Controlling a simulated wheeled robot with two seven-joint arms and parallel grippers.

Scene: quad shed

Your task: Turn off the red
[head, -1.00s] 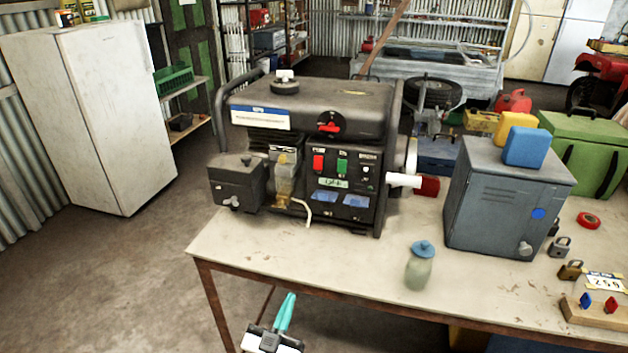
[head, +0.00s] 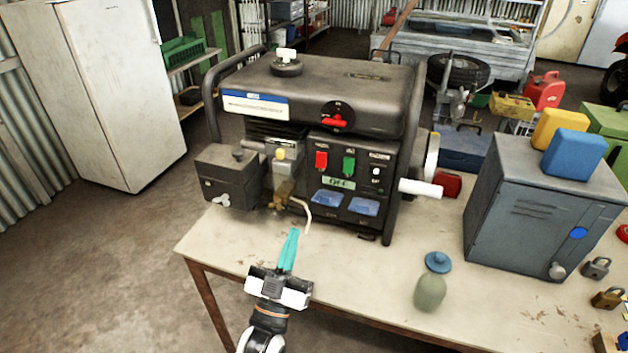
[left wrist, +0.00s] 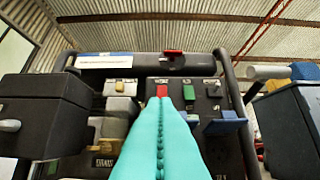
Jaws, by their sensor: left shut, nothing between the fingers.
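The generator (head: 310,100) stands on the workbench. Its front panel has a red switch (head: 321,160) beside a green switch (head: 349,164); the red switch also shows in the left wrist view (left wrist: 162,90). A red knob (head: 336,121) sits higher, on the tank. My left gripper (head: 292,232) is shut and empty, its teal fingers pointing at the generator from in front and below the panel. In the left wrist view, the fingertips (left wrist: 161,102) line up just under the red switch and overlap the panel; the head view shows them apart from it. My right gripper is not in view.
A pale bottle (head: 430,293) with a blue cap stands on the bench (head: 350,280) to the right. A grey metal cabinet (head: 525,220) stands further right. A black box (head: 228,175) and a thin pale hose (head: 305,214) are at the generator's lower left front.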

